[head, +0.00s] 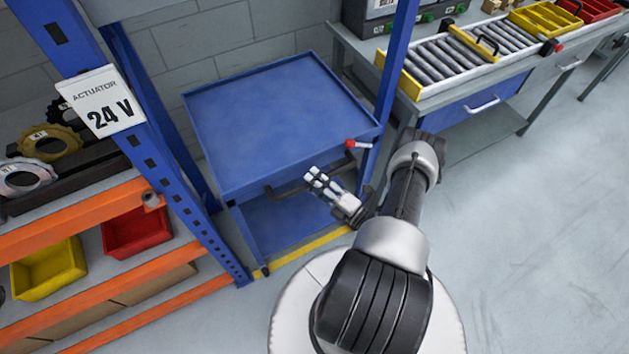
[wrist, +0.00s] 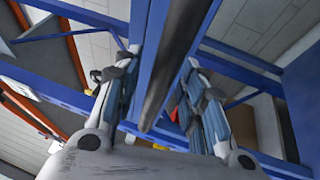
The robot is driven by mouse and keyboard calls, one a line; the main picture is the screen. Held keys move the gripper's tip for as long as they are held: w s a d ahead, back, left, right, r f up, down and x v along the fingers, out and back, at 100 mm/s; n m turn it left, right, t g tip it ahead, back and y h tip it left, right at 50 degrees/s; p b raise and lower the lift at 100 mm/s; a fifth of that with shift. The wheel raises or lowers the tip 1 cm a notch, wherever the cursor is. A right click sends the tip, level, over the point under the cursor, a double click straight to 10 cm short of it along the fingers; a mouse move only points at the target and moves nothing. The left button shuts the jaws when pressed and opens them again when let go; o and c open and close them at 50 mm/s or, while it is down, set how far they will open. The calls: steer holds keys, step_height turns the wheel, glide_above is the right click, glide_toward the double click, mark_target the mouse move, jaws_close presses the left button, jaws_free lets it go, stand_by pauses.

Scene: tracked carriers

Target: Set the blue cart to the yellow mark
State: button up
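The blue cart (head: 280,105) has a shallow tray top and a lower shelf. It stands between blue uprights, against the wall side. A dark handle bar (head: 285,188) runs along its front edge. The yellow mark (head: 310,249) is a strip on the floor along the cart's front foot; the cart and my arm hide part of it. My gripper (head: 318,183) is at the handle, right of the cart's front middle. In the wrist view, its fingers (wrist: 160,100) are apart, with the dark handle bar (wrist: 172,65) between them; I see no clear contact.
A small red-tipped lever (head: 357,144) sits at the cart's front right corner. The blue upright (head: 165,130) with a "24 V" sign (head: 102,100) and orange shelving stand close on the left. A roller conveyor bench (head: 460,65) stands right. The floor (head: 530,240) at right is clear.

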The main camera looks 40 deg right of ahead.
steer(key=shift+w, duration=0.15)
steer(key=shift+c, duration=0.2)
jaws_close()
stand_by(0.6)
